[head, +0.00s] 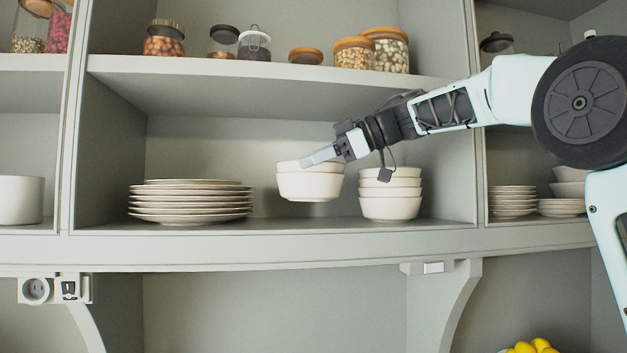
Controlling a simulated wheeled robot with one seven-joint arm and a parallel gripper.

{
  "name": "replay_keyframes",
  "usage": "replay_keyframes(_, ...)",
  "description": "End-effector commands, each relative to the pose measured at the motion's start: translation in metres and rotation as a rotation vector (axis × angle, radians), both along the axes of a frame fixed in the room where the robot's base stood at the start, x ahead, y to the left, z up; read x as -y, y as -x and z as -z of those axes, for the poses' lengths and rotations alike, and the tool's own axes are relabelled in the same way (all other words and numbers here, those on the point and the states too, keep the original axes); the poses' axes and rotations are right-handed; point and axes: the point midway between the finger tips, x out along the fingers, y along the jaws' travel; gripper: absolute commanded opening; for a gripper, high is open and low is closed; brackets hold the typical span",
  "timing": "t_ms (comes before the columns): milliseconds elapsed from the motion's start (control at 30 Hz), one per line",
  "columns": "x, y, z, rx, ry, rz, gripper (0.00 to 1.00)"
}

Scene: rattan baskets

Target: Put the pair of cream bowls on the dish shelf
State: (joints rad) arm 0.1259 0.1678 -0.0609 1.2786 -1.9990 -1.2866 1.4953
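The pair of cream bowls (310,187), one nested in the other, is upright inside the middle compartment of the dish shelf (290,232). Their base shows a little above the shelf board, with a gap below. My gripper (318,157) reaches in from the right, and its fingers are at the rim of the upper bowl. It appears shut on the bowls' rim; the far finger is hidden. My arm passes above the stack of cream bowls on the right.
A stack of several plates (190,201) stands left of the held bowls. A stack of several cream bowls (390,196) stands close on their right. The shelf board between these stacks is clear. Above, an upper shelf (270,72) holds jars.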

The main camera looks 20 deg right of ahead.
Motion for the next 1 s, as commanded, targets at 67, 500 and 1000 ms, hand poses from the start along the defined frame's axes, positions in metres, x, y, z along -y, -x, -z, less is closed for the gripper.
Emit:
replay_keyframes(67,0.0,0.0,0.004,0.003,-0.002,0.002,0.0)
replay_keyframes(500,0.0,-0.003,0.041,0.003,-0.001,0.001,0.0)
replay_keyframes(1000,0.001,-0.004,0.048,-0.001,0.0,0.001,0.27)
